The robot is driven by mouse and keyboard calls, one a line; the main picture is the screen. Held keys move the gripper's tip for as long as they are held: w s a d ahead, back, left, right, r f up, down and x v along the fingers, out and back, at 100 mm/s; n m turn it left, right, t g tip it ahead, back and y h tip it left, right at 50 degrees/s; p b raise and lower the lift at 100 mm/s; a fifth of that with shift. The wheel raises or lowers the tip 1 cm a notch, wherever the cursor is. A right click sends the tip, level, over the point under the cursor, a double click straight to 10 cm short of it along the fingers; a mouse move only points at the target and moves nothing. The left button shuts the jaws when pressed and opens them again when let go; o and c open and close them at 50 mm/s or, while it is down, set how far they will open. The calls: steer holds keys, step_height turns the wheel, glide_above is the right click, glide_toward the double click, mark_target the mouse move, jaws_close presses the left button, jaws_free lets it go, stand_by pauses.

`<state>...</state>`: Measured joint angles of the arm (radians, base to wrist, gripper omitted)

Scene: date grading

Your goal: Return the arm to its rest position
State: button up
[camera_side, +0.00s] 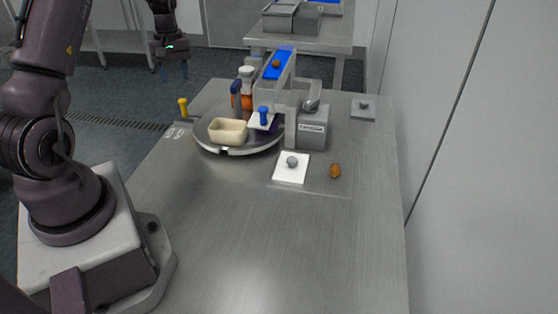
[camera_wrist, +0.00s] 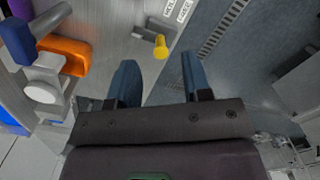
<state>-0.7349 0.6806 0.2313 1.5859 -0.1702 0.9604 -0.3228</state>
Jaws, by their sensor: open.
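My gripper (camera_side: 173,70) is raised in the air at the upper left of the side view, beyond the left edge of the steel table (camera_side: 240,240). Its two blue fingers are apart with nothing between them in the wrist view (camera_wrist: 157,82). A brown date (camera_side: 335,171) lies on the bare table, right of a white card (camera_side: 290,176) with a small grey knob on it. Another date (camera_side: 276,64) rests on the blue belt (camera_side: 280,58) of the small conveyor.
A round turntable (camera_side: 207,141) holds a cream bin (camera_side: 228,131). The grey machine (camera_side: 312,130) stands beside it. A yellow peg (camera_side: 183,106) stands at the table's left edge and also shows in the wrist view (camera_wrist: 160,47). The front of the table is clear. A wall runs along the right.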

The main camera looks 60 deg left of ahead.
steer(key=s+d+r+m+t, duration=0.2)
steer(key=d+r+m, duration=0.3)
steer(key=d, duration=0.6)
steer(key=s+d+r+m+t, duration=0.2)
steer(key=d+r+m, duration=0.3)
steer(key=d, duration=0.7)
steer(key=s+d+r+m+t, duration=0.2)
steer(key=s+d+r+m, duration=0.2)
steer(key=d+r, duration=0.4)
steer(key=shift+d+m+y, duration=0.3)
steer(key=shift+d+m, duration=0.4)
steer(key=shift+d, duration=1.3)
